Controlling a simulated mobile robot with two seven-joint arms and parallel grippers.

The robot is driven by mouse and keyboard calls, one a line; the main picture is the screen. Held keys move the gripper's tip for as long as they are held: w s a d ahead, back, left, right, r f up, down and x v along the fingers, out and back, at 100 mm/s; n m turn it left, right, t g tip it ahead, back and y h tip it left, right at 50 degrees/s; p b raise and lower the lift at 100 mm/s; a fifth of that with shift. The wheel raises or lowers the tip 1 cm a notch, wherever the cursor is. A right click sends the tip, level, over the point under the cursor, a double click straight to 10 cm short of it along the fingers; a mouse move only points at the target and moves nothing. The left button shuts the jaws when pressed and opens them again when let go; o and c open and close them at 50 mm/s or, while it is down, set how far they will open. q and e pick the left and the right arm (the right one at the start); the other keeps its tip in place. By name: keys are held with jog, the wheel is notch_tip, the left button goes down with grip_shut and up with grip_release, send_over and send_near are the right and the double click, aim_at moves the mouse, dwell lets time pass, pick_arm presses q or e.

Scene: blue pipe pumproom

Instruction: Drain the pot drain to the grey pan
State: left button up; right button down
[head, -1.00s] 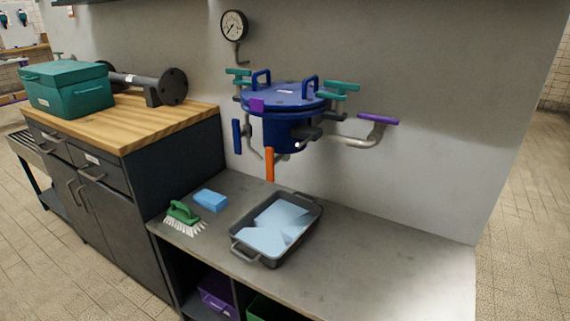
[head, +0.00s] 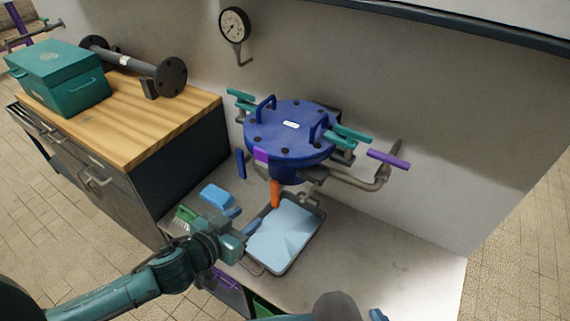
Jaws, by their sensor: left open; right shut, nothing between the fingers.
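The blue pot (head: 290,150) is fixed at the wall, its bolted round lid shut. An orange lever (head: 275,193) hangs down under its front; the drain outlet itself is hidden. The grey pan (head: 290,266) sits on the counter below the pot. A flat light-blue surface covers its inside; I cannot tell whether it is liquid or a sheet. My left gripper (head: 244,217) is open and empty, at the pan's left side and lower left of the orange lever. My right gripper (head: 378,315) shows only in part at the bottom edge, shut and empty, right of the pan.
A blue sponge (head: 217,197) and a green brush (head: 187,215) lie left of the pan, the brush partly behind my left arm. A purple lever (head: 389,159) and teal clamps (head: 350,137) stick out beside the pot. The counter's right part (head: 390,260) is clear.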

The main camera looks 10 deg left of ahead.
aim_at(273, 196)
pick_arm(q)
jog(key=x, duration=1.3)
jog(key=shift+w+d+r, duration=0.1)
jog(key=shift+w+r, duration=0.1)
jog(key=shift+w, duration=0.1)
jog(key=shift+c, duration=0.2)
grip_shut()
